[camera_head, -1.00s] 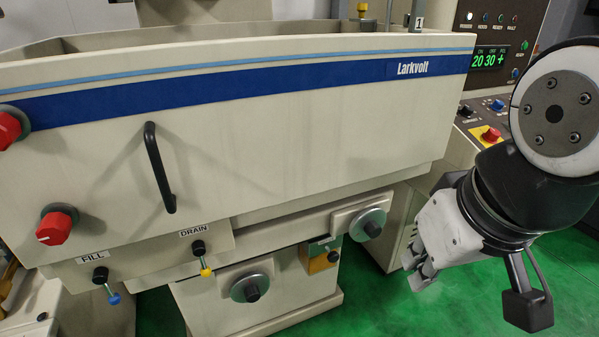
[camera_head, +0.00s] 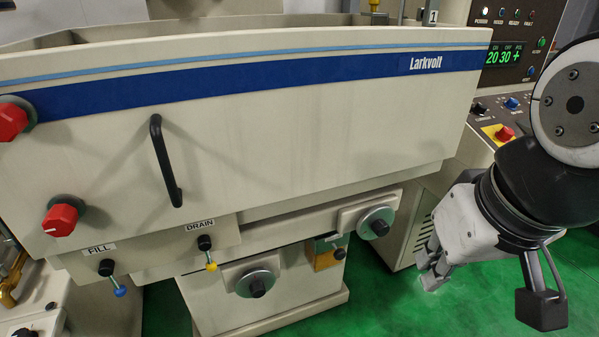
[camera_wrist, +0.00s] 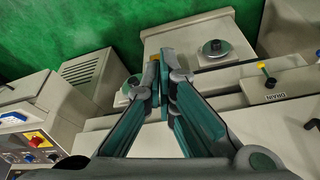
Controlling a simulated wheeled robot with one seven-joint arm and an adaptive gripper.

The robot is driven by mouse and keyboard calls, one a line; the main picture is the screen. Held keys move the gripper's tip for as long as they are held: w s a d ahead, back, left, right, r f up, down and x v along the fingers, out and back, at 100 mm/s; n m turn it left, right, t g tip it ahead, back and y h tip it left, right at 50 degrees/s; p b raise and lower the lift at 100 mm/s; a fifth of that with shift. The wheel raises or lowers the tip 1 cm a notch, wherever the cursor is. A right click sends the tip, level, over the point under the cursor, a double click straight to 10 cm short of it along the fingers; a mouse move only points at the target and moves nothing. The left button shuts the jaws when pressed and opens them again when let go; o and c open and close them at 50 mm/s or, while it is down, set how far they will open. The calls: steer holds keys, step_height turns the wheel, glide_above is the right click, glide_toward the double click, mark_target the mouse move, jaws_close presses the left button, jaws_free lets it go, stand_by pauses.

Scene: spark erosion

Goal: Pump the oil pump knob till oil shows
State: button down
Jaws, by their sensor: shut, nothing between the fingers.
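A small yellow-brown box with a black knob (camera_head: 339,253) is low on the machine, below the right handwheel. It may be the oil pump, but its label is too small to read, and no oil can be made out. My gripper (camera_head: 430,275) is to the right of it, apart from it, pointing down and left over the green floor. In the wrist view my gripper (camera_wrist: 165,65) is shut and empty, its fingertips together. A yellow patch beyond the fingertips is mostly hidden by them.
The cream Larkvolt tank (camera_head: 300,130) overhangs the box. Two handwheels, (camera_head: 376,222) and (camera_head: 257,283), flank it. The FILL valve (camera_head: 107,268) and DRAIN valve (camera_head: 205,243) are left. A control console (camera_head: 505,100) stands behind my arm. Green floor (camera_head: 390,310) is clear in front.

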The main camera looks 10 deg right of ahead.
mark_target(336, 248)
steer(key=w+d+f+m+g+y+b, duration=0.1)
steer(key=w+f+m+g+y+b, duration=0.25)
steer(key=w+f+m+b, duration=0.55)
steer(key=w+f+m+g+y+b, duration=0.2)
steer(key=w+f+m+y+b, duration=0.35)
steer(key=w+f+m, duration=0.65)
steer(key=w+d+f+m+t+y+b, duration=0.2)
steer(key=f+m, duration=0.4)
steer(key=f, duration=0.3)
steer(key=w+d+f+m+t+y+b, duration=0.2)
steer(key=d+f+m+t+b, duration=0.3)
steer(key=f, duration=0.4)
steer(key=w+d+f+m+t+y+b, duration=0.2)
steer(key=w+d+f+m+t+b, duration=0.1)
steer(key=d+f+m, duration=0.4)
step_height(336, 248, down, 3)
steer(key=shift+w+r+m+t+y+b, duration=0.15)
steer(key=shift+w+m+t+y+b, duration=0.2)
steer(key=shift+w+m+b, duration=0.6)
steer(key=shift+s+a+m, duration=0.1)
steer(key=shift+s+m, duration=0.1)
steer(key=shift+m, duration=0.05)
steer(key=w+d+b+x, duration=0.1)
steer(key=b+x, duration=0.4)
steer(key=x, duration=0.7)
steer(key=shift+w, duration=0.95)
